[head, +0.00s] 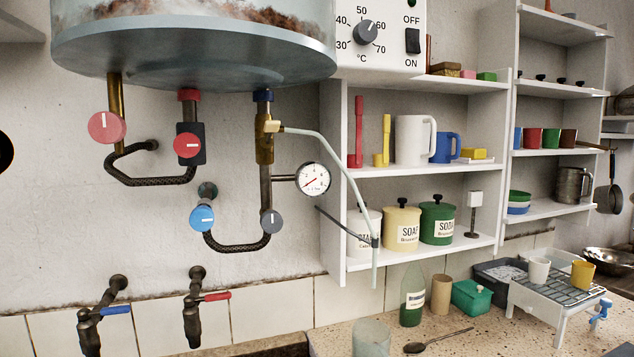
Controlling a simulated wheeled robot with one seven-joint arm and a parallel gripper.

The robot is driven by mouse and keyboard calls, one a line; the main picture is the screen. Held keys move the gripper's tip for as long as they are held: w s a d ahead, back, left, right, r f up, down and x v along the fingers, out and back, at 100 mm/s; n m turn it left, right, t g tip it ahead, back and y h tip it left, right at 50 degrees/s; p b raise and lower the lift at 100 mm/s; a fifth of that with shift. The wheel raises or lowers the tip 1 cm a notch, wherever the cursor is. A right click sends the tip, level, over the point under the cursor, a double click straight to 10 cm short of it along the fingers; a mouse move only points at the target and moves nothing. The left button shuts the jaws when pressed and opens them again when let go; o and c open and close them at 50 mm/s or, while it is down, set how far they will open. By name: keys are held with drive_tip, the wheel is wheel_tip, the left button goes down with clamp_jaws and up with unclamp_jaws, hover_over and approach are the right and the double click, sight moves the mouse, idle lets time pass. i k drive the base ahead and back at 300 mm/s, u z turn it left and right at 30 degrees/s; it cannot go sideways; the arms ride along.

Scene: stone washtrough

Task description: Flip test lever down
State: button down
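A water boiler (190,45) hangs at the upper left, with pipes below it. I cannot tell the lever's exact angle. My gripper is not in view.
Red knobs (106,127), a blue knob (202,219), a grey knob (272,222) and a pressure gauge (313,179) surround the pipes. Two wall taps (194,310) are below. A shelf (420,168) stands right. A glass (371,337) and bottle (412,298) stand on the counter.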

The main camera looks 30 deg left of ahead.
sight(271, 125)
drive_tip(key=z, duration=1.4)
drive_tip(key=k, duration=0.85)
drive_tip(key=u, duration=1.5)
